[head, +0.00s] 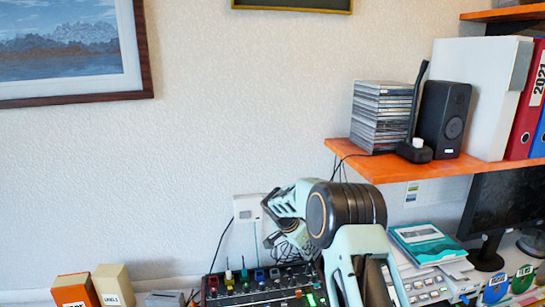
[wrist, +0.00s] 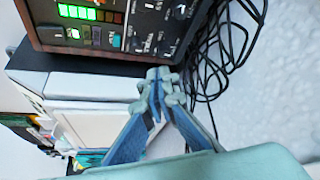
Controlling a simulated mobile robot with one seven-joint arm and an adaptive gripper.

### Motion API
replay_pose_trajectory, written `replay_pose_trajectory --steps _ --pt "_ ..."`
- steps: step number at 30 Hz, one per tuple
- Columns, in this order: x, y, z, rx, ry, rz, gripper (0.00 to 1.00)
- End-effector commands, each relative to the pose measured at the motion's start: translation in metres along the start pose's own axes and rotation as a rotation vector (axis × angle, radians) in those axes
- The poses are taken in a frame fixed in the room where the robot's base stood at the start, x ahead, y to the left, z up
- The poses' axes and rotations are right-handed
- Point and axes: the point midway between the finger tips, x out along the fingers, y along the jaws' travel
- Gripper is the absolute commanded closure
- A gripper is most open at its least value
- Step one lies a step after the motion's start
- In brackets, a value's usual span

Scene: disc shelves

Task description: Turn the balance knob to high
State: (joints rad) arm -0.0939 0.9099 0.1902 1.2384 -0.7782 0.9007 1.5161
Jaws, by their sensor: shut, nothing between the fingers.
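A dark control panel with a wooden edge (wrist: 50,47) fills the top of the wrist view. It carries lit green indicators (wrist: 90,14) and several dark knobs, one of them at the right (wrist: 180,12). The small labels are too blurred to tell which knob is the balance knob. In the head view the panel (head: 235,297) is at the bottom, with coloured switches and knobs, partly hidden by my arm. My gripper (wrist: 162,75) is shut and empty, with its tips just below the panel's near edge in the wrist picture, apart from the knobs.
Black cables (wrist: 215,60) hang beside the panel along the wall. Papers and a teal book (head: 425,240) lie right of my arm. An orange shelf (head: 385,168) with a CD stack (head: 382,115) and speaker (head: 442,118) is above. Two small boxes (head: 113,285) stand at lower left.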

Motion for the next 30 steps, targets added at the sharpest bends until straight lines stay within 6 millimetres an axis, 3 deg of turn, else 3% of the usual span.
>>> replay_pose_trajectory --steps 4,11,21,30 --pt "-0.006 0.002 -0.002 0.000 -0.001 -0.008 1.00" --pt "0.003 0.002 0.003 -0.002 0.000 -0.011 1.00" --pt "0.039 0.001 0.023 -0.001 0.002 -0.012 1.00" --pt "0.057 0.001 0.032 0.000 0.001 -0.013 1.00"
